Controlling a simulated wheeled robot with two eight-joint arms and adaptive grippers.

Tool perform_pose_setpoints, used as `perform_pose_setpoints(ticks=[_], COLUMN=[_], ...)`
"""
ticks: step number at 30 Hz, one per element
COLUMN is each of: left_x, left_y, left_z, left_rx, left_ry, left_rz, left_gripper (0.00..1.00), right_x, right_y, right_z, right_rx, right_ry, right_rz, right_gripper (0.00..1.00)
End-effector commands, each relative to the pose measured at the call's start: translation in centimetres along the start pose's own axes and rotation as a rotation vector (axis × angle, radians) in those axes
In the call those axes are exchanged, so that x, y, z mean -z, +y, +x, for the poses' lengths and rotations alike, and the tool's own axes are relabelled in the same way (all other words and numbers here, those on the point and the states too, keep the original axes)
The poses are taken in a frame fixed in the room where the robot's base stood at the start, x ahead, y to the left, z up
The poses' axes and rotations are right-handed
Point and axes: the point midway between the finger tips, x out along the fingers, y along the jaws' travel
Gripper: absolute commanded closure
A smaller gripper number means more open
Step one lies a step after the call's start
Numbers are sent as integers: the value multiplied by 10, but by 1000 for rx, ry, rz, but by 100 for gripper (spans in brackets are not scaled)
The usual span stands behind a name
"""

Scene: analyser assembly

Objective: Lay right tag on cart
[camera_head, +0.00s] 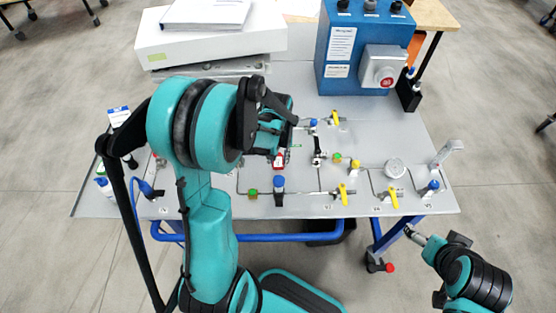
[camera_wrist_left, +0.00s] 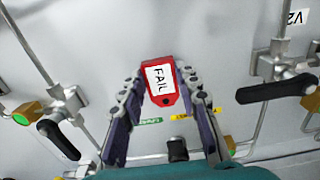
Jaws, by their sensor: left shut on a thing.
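A red tag (camera_wrist_left: 161,81) with a white label reading "FAIL" is between the fingertips of my left gripper (camera_wrist_left: 166,88) in the left wrist view. The gripper is shut on it. In the head view the red tag (camera_head: 279,161) shows small below my left gripper (camera_head: 277,150), above the grey panel. The cart (camera_head: 405,122) has a grey top and a blue frame. I cannot tell the gap between the tag and the surface. My right gripper (camera_head: 416,237) is low at the right, off the cart's front edge; its jaw state is unclear.
Pipes and valves with yellow handles (camera_head: 342,193) and black handles (camera_wrist_left: 277,89) stand up from the panel. A blue box (camera_head: 340,60) with a red button and a white device (camera_head: 210,40) stand at the back. Bare panel shows between the pipes.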

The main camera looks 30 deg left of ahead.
Motion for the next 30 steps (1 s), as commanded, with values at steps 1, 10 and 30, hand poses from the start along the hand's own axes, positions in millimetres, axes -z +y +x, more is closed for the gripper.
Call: perform_pose_setpoints(ticks=[1, 10, 30], left_x=[0, 0, 0], left_y=[0, 0, 0], left_z=[1, 3, -85], left_rx=[0, 0, 0], left_ry=[0, 0, 0], left_rz=[0, 0, 0], left_gripper=[88, 48, 48], right_x=[0, -2, 20], right_y=[0, 0, 0], right_z=[1, 2, -28], right_rx=[0, 0, 0], right_ry=[0, 0, 0], right_rz=[0, 0, 0], right_gripper=[16, 16, 16])
